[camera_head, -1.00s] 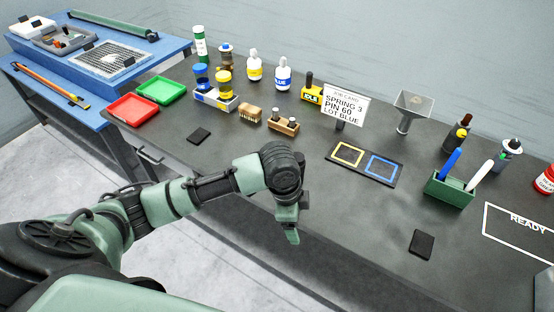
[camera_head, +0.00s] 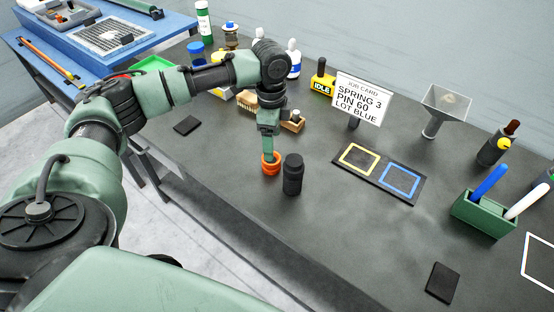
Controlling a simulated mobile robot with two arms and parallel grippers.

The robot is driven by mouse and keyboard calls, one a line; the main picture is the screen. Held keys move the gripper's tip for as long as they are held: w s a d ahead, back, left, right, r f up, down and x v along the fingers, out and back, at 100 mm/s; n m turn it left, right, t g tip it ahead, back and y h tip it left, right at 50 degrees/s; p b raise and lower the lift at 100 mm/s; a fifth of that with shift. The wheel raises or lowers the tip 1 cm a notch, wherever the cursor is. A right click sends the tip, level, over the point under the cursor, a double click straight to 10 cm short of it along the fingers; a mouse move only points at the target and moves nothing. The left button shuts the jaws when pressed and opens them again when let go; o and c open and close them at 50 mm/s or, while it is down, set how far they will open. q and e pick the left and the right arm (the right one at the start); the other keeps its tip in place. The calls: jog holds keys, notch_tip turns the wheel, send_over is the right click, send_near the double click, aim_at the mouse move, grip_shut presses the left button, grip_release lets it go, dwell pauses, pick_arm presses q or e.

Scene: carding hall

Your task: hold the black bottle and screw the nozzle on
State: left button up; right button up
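My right gripper is not in view. Another black bottle with a yellow band and brown top (camera_head: 495,149) stands at the right.
A two-square mat (camera_head: 414,192), a job card (camera_head: 362,99) and a funnel stand (camera_head: 434,126) are right of the bottle. A green holder (camera_head: 480,216) with two pens and a black pad (camera_head: 440,283) are farther right. A brush and several bottles crowd behind my arm. Bench front centre is clear.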

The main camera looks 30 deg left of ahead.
aim_at(271, 163)
pick_arm(q)
jog(key=shift+s+r, duration=0.15)
jog(key=shift+s, duration=0.2)
jog(key=shift+w+f, duration=0.1)
jog(key=shift+f, duration=1.3)
jog(key=shift+f+p, duration=0.35)
jog(key=shift+p, duration=0.15)
notch_tip(271, 163, down, 4)
jog(key=shift+r+p, duration=0.15)
jog(key=shift+p, duration=0.4)
jog(key=shift+f, duration=0.4)
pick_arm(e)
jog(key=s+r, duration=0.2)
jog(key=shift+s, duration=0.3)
